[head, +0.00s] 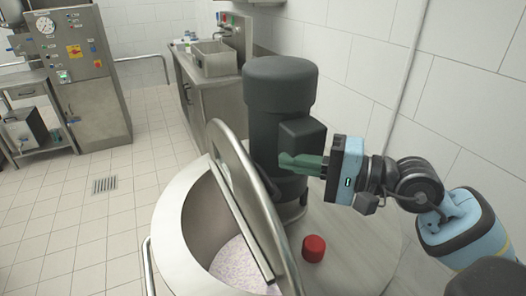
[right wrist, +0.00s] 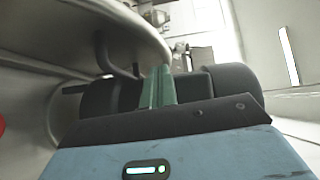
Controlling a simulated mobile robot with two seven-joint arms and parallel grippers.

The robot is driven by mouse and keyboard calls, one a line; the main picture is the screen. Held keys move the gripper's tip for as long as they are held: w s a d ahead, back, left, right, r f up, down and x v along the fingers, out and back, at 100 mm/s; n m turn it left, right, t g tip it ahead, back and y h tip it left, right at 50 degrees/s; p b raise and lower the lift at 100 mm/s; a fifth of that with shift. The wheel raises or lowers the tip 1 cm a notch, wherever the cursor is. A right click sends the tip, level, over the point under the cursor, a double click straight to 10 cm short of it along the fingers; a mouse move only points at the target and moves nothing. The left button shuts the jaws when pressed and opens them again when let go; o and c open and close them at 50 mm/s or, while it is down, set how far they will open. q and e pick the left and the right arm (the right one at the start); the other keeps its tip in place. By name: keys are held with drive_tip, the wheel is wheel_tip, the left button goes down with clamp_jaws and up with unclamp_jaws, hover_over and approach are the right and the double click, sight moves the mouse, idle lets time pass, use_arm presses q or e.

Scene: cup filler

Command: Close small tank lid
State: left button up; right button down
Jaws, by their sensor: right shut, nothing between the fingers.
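The small tank (head: 172,239) is a round steel vessel in the lower middle of the head view, with pale speckled contents (head: 238,266) inside. Its steel lid (head: 243,200) stands raised and tilted, seen nearly edge-on. The lid also shows in the right wrist view (right wrist: 120,28) at upper left. My right gripper (head: 284,160) has green fingers, shut and empty, pointing left in front of the dark motor, just right of the lid's upper part. In the right wrist view the fingers (right wrist: 158,88) point at the lid's lower edge; I cannot tell whether they touch it. My left gripper is out of view.
A dark cylindrical motor (head: 277,92) stands on the tank top behind the lid. A red cap (head: 314,248) sits on the tank top to the right. A sink counter (head: 206,90) and control cabinet (head: 82,75) stand farther back.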

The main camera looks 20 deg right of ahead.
sight(239, 152)
drive_tip(key=x, duration=0.1)
drive_tip(key=p+x, duration=0.1)
drive_tip(key=x, duration=0.2)
drive_tip(key=shift+w+a+r, duration=0.2)
drive_tip(key=shift+a+r, duration=0.1)
drive_tip(key=shift+w+a+f+p, duration=0.15)
drive_tip(key=shift+w+a+p, duration=0.3)
drive_tip(key=shift+w+a+f, duration=0.1)
drive_tip(key=shift+w+a, duration=0.05)
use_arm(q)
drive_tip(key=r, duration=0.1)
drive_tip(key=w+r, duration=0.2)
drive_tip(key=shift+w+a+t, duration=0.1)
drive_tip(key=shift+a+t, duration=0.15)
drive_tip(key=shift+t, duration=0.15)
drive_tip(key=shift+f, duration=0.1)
